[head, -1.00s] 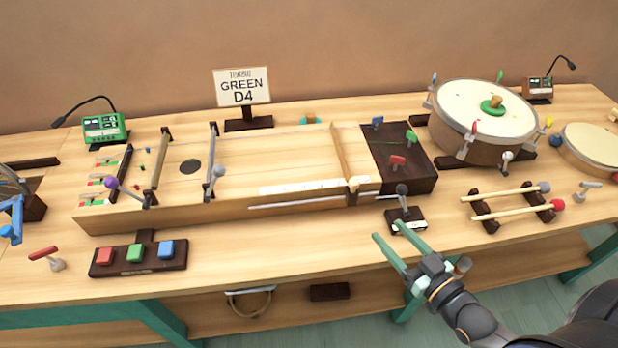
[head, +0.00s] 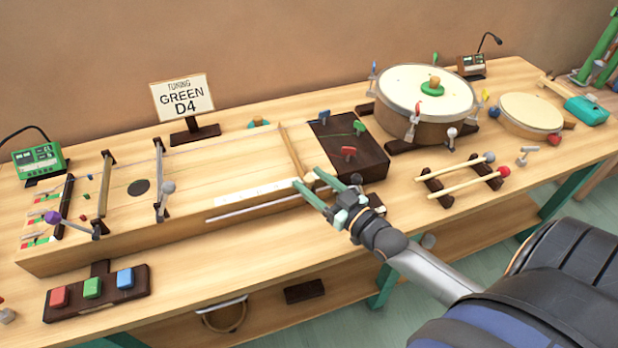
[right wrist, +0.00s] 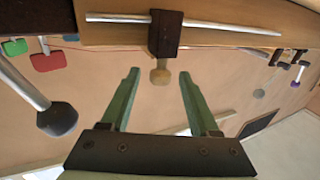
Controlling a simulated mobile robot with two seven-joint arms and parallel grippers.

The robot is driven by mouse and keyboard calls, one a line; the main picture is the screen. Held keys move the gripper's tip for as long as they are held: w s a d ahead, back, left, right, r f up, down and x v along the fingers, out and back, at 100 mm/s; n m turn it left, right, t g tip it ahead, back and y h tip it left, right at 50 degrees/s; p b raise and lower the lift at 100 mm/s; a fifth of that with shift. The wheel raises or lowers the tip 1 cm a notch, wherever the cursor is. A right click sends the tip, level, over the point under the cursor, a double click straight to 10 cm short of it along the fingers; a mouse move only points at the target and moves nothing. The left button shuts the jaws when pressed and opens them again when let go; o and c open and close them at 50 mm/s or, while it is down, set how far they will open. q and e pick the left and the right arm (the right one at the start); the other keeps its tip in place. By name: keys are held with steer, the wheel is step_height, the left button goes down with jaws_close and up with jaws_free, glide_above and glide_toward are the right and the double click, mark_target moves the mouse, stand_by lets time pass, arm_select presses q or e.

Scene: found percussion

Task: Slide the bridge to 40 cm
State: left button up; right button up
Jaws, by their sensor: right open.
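The bridge (head: 291,150) is a light wooden bar lying across the long soundboard box (head: 120,240), close to the box's dark right end. Its front end has a pale round knob (head: 310,178), and the wrist view shows this knob (right wrist: 160,77) below a dark slider block (right wrist: 165,35) on a grey rod (right wrist: 110,18). A white scale strip (head: 256,192) runs along the box's front, left of the bridge. My right gripper (head: 309,178) is open, its green fingertips on either side of the knob in both views. Whether they touch it I cannot tell. My left gripper is out of view.
A dark block with coloured pegs (head: 348,150) is right of the bridge. Two beaters on a rack (head: 460,180) and a drum (head: 425,95) are further right.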

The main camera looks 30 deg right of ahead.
steer(key=shift+w+a, duration=0.1)
steer(key=shift+w, duration=0.6)
steer(key=shift+c, duration=0.2)
jaws_close()
stand_by(0.9)
